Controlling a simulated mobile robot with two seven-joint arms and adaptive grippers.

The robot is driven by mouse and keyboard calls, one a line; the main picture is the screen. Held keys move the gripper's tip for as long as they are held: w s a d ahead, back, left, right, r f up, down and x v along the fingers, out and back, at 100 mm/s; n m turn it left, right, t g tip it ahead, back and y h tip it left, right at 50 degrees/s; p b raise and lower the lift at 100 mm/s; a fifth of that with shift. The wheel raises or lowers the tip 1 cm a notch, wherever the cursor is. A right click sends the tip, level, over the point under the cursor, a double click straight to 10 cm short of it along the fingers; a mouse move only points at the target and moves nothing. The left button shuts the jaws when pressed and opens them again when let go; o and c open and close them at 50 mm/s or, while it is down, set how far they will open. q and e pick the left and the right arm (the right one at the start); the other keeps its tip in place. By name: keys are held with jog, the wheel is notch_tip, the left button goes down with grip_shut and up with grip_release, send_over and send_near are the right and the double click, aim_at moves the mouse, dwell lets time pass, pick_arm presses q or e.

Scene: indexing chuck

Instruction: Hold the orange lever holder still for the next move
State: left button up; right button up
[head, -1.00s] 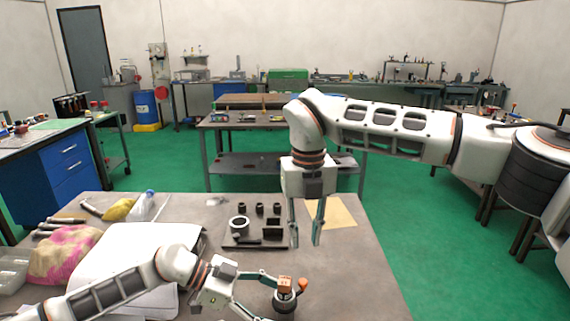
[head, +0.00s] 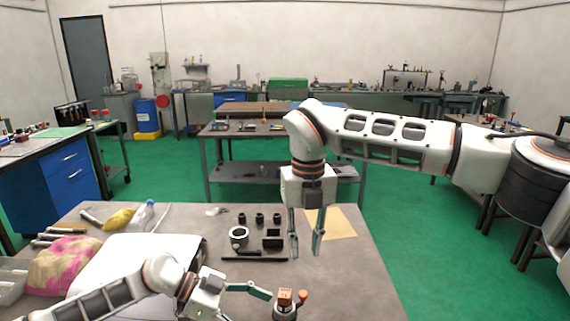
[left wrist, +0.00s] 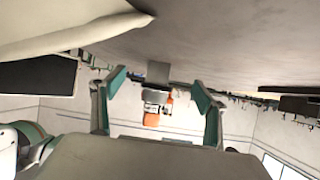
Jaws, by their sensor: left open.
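The orange lever holder (head: 286,296) is a small orange-brown block on top of a dark round chuck (head: 283,312) at the bottom of the head view. An orange knob (head: 303,295) stands beside it on the right. My left gripper (left wrist: 158,95) is open. In the left wrist view, orange and white parts (left wrist: 152,119) show between its fingers, with clear space on both sides. My right gripper (head: 306,240) is open and empty, hanging above the table farther back.
A dark fixture (head: 255,257) with a pale ring (head: 238,236) and several small black parts lies behind the chuck. A yellow sheet (head: 335,224) lies to its right. A white case (head: 130,262) and a pink-yellow cloth (head: 62,265) fill the left. The table's right side is clear.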

pick_arm(q)
jog(key=o, duration=0.5)
jog(key=shift+o, duration=0.2)
